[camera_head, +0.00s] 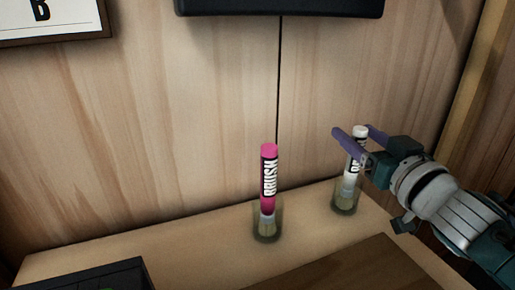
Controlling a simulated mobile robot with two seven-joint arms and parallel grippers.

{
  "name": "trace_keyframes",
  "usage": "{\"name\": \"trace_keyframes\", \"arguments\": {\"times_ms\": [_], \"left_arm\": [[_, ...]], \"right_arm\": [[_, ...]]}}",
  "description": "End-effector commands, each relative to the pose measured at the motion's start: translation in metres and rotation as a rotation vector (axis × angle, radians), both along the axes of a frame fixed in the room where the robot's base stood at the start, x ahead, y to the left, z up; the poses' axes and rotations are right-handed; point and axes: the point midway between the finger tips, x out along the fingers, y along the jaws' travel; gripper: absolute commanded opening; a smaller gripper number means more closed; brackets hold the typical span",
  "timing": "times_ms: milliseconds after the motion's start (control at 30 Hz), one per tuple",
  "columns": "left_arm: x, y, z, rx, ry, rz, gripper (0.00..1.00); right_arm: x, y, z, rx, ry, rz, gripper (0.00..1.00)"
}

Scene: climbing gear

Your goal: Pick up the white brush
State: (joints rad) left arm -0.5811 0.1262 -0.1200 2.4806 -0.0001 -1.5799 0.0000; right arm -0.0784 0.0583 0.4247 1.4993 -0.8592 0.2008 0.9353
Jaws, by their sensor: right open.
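The white brush (348,184) stands upright, bristles down, in a small clear cup (345,205) at the right of the wooden surface. My right gripper (347,135) comes in from the right and is open. Its two purple fingers are at the height of the brush's upper handle, one in front of it and one behind. The nearer finger hides part of the handle and its lettering. I cannot tell whether the fingers touch it. My left gripper is not in view.
A pink brush (268,180) stands upright in another clear cup (267,230) to the left. A wood panel wall (150,130) rises close behind. A dark object (85,275) lies at the front left. A black box-like thing (280,6) is on the wall above.

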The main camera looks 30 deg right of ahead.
Motion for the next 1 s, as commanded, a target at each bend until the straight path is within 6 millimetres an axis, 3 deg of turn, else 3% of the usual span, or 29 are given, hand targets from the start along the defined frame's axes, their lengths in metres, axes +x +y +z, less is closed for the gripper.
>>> {"name": "trace_keyframes", "arguments": {"times_ms": [67,633,1000], "left_arm": [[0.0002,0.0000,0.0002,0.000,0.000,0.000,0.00],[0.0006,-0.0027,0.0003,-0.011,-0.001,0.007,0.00],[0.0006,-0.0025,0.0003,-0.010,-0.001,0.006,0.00]], "right_arm": [[-0.0002,0.0001,0.0000,0.000,0.000,0.000,0.65],[-0.0006,0.0002,-0.0001,0.000,0.000,0.000,0.01],[-0.0005,0.0001,0.0000,0.000,0.000,0.000,0.00]]}}
